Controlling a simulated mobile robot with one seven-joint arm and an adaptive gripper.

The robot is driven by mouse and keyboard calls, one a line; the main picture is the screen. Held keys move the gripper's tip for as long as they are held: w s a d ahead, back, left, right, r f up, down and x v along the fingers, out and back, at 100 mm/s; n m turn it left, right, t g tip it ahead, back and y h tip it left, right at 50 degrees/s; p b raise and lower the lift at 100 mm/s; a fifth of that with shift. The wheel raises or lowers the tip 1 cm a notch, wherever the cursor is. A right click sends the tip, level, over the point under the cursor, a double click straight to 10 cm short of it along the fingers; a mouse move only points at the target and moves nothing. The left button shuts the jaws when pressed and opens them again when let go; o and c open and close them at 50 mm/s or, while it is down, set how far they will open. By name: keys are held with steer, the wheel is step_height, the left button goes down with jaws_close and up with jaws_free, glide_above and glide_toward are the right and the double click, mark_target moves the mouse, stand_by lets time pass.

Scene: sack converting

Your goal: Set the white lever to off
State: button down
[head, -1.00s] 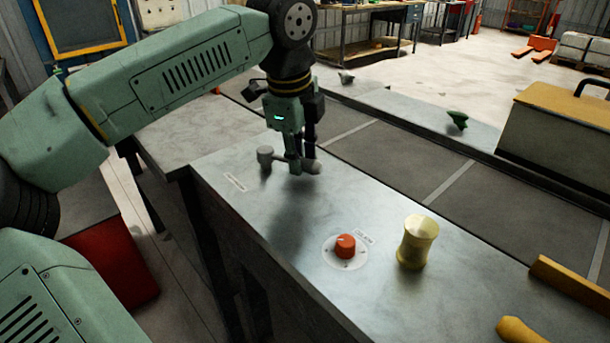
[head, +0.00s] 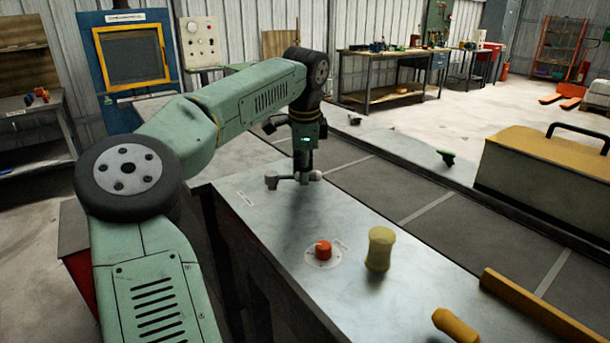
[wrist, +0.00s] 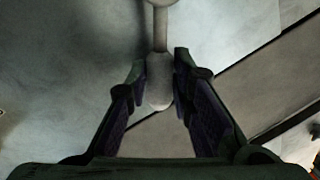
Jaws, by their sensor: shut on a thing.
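The white lever (head: 271,182) sits on the far left part of the grey metal bench top. Its bar runs right from the pivot post to a rounded knob (head: 316,176). My gripper (head: 303,178) is over the knob end and shut on it. In the wrist view the pale knob (wrist: 159,82) lies between the two dark fingertips of my gripper (wrist: 159,75), with the bar running up to the pivot at the top edge. A small white label (head: 246,198) lies on the bench near the pivot; its text is too small to read.
An orange-red dial (head: 322,250) and a yellow waisted cylinder (head: 380,249) stand nearer on the bench. A dark belt (head: 430,205) runs along the bench's right side. A tan box with a handle (head: 550,170) stands beyond it.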

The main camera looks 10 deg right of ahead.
steer(key=shift+w+d+n, duration=0.1)
steer(key=shift+w+n, duration=0.7)
steer(key=shift+n, duration=0.4)
steer(key=shift+r, duration=0.1)
steer(key=c, duration=1.4)
jaws_free()
steer(key=r, duration=0.4)
steer(key=s+r, duration=0.1)
steer(key=r, duration=0.2)
steer(key=s+r, duration=0.1)
steer(key=r, duration=0.3)
steer(key=shift+s+r, duration=0.15)
steer(key=shift+r, duration=0.15)
steer(key=shift+d, duration=0.1)
